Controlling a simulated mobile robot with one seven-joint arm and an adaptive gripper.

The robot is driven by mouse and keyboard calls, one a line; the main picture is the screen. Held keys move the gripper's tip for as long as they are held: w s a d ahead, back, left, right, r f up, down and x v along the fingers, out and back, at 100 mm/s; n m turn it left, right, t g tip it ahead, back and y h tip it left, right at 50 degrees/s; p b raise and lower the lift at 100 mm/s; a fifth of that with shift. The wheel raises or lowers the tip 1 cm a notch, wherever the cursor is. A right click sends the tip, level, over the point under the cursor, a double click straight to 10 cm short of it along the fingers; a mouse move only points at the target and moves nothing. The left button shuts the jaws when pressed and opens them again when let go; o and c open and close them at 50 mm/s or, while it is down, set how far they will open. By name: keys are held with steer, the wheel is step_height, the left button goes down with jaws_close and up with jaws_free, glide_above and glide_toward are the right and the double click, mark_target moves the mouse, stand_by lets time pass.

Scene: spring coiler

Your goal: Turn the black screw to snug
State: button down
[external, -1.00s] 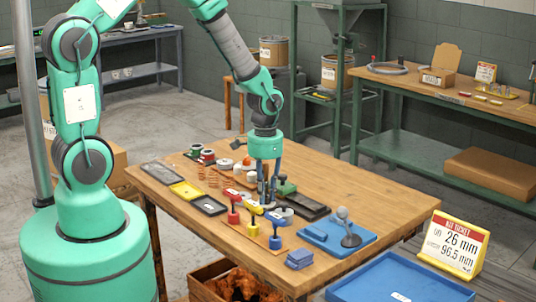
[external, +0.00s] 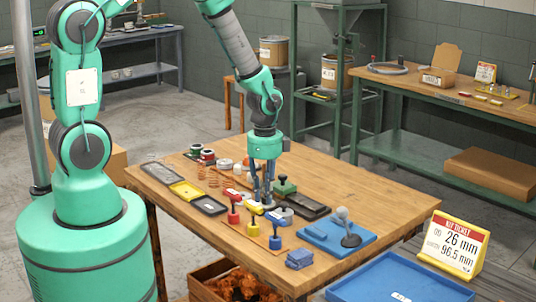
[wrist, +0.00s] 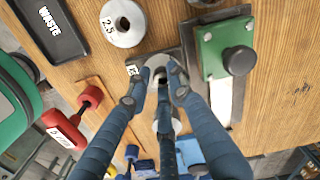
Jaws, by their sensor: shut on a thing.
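My gripper (external: 264,200) points straight down at the middle of the wooden table. In the wrist view its blue fingers (wrist: 161,84) close together around a small dark piece at a silver round post, which I take to be the black screw (wrist: 160,76). The fingers hide most of it, so I cannot tell how far it is turned. A small label sits on the dark base beside the post. A green block (wrist: 214,42) with a black knob (wrist: 240,60) stands just right of the fingers, apart from them.
A silver ring marked 2.5 (wrist: 122,24) and a black WASTE tray (wrist: 50,28) lie near. Red (external: 233,213), yellow (external: 254,226) and blue (external: 275,239) handled pieces stand in front. A blue fixture (external: 325,236) is on the right. The table's right end is clear.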

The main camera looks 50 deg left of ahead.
steer(key=shift+s+a+f+m, duration=0.15)
steer(key=shift+m, duration=0.95)
steer(key=c, duration=1.6)
jaws_free()
steer(key=shift+a, duration=0.1)
steer(key=shift+w, duration=0.2)
steer(key=shift+r, duration=0.2)
steer(key=shift+r, duration=0.15)
step_height(320, 180, up, 12)
steer(key=shift+f, duration=0.25)
